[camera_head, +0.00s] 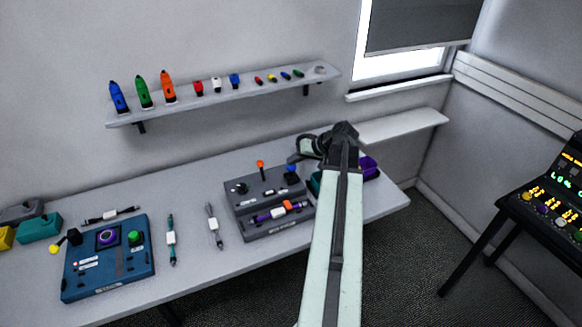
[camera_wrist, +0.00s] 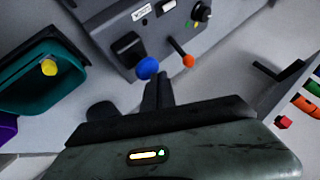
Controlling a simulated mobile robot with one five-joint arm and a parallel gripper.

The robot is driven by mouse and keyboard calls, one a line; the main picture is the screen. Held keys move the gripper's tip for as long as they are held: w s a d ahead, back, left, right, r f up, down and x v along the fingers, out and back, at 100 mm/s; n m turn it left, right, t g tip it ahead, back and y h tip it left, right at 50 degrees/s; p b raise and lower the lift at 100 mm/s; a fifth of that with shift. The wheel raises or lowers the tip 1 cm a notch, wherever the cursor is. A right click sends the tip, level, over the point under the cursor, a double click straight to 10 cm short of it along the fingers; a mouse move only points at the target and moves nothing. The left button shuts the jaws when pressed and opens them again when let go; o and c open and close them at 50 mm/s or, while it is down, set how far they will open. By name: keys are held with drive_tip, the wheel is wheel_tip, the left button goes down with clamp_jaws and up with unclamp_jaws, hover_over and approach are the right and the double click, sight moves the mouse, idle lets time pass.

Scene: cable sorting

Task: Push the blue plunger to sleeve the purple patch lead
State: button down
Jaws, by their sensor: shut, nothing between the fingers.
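The grey sleeving machine (camera_head: 243,218) stands on the bench. Its blue plunger (camera_head: 291,168) has a round knob at the right rear, and the knob also shows in the wrist view (camera_wrist: 148,68). The purple patch lead (camera_head: 268,216) lies across the machine's front, with an orange piece around its middle; I cannot make out the lead in the wrist view. My gripper (camera_head: 294,158) is shut and empty. In the wrist view its fingertips (camera_wrist: 158,78) are right at the blue knob; I cannot tell whether they touch it.
An orange-knobbed lever (camera_head: 260,163) stands left of the plunger. A teal bin (camera_wrist: 70,85) and a purple bin (camera_head: 370,167) are right of the machine in the head view. A blue tester box (camera_head: 78,283) and loose leads (camera_head: 170,240) lie left. A wall shelf (camera_head: 220,94) hangs above.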

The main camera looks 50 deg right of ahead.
sight(294, 167)
drive_tip(key=shift+f+b, duration=1.1)
drive_tip(key=shift+f, duration=0.05)
idle(0.7)
drive_tip(key=shift+r, duration=0.1)
drive_tip(key=shift+r+p, duration=1.7)
drive_tip(key=shift+p, duration=0.1)
wheel_tip(294, 167, up, 6)
drive_tip(key=p, duration=0.6)
